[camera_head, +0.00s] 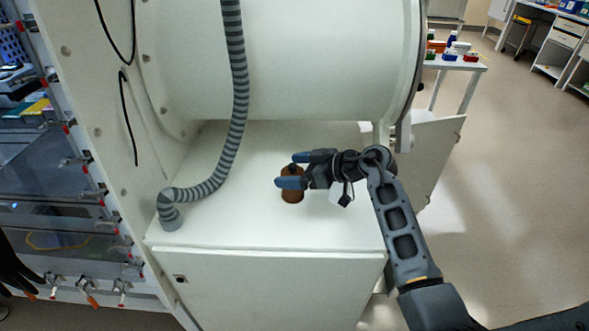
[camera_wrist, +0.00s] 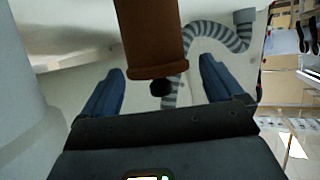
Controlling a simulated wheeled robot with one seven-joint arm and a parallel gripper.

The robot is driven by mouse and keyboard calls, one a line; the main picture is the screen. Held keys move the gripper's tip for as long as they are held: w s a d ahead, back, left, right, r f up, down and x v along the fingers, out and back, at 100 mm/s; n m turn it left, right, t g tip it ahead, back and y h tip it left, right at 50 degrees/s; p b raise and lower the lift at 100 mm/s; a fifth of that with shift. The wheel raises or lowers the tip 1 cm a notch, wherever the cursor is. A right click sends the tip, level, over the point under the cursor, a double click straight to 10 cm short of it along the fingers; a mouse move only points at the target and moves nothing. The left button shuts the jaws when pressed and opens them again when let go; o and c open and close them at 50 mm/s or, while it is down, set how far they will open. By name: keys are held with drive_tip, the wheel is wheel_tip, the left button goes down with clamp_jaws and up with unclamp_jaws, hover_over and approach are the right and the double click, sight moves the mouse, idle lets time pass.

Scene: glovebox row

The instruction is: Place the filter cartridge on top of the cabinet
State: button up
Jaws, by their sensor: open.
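The filter cartridge (camera_head: 292,194) is a brown cylinder on the white top of the cabinet (camera_head: 250,225), below the large white chamber. In the head view it looks upright, partly hidden by my gripper. In the wrist view the brown cartridge (camera_wrist: 153,42) shows ahead, between and beyond the fingertips, with a small black knob at its near end. My gripper (camera_head: 291,170) is open, its blue fingers at the cartridge's upper part. In the wrist view my gripper (camera_wrist: 163,82) shows a gap on both sides of the cartridge. I cannot tell whether any finger touches it.
A grey ribbed hose (camera_head: 238,90) hangs down and bends onto the cabinet's left side. The white chamber (camera_head: 290,60) overhangs the cabinet top. A cabinet door (camera_head: 425,160) stands out at right. The cabinet top in front of the cartridge is clear.

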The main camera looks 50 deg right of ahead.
drive_tip(key=shift+r, duration=0.15)
drive_tip(key=v, duration=1.2)
drive_tip(key=shift+b, duration=0.3)
drive_tip(key=s+a+r+n+t+y, duration=0.1)
drive_tip(key=s+a+r+t, duration=0.1)
drive_tip(key=a, duration=0.6)
drive_tip(key=s+a+r+n+t+y, duration=0.1)
drive_tip(key=s+a+r+t+y, duration=0.15)
drive_tip(key=a, duration=0.45)
drive_tip(key=s+a+r+n+t, duration=0.1)
drive_tip(key=s+a+r+t, duration=0.15)
drive_tip(key=a, duration=0.55)
drive_tip(key=s+a+f+m+g+h, duration=0.1)
drive_tip(key=s+f+m+g+h, duration=0.1)
drive_tip(key=s, duration=0.7)
drive_tip(key=s+a+f+m+g+h, duration=0.1)
drive_tip(key=s+a+m+g+h, duration=0.1)
drive_tip(key=s, duration=0.8)
drive_tip(key=m+g+h, duration=0.1)
drive_tip(key=m+h, duration=0.1)
drive_tip(key=h, duration=0.1)
drive_tip(key=shift+s+a+f, duration=0.15)
drive_tip(key=shift+s+f, duration=0.05)
drive_tip(key=shift+f, duration=0.15)
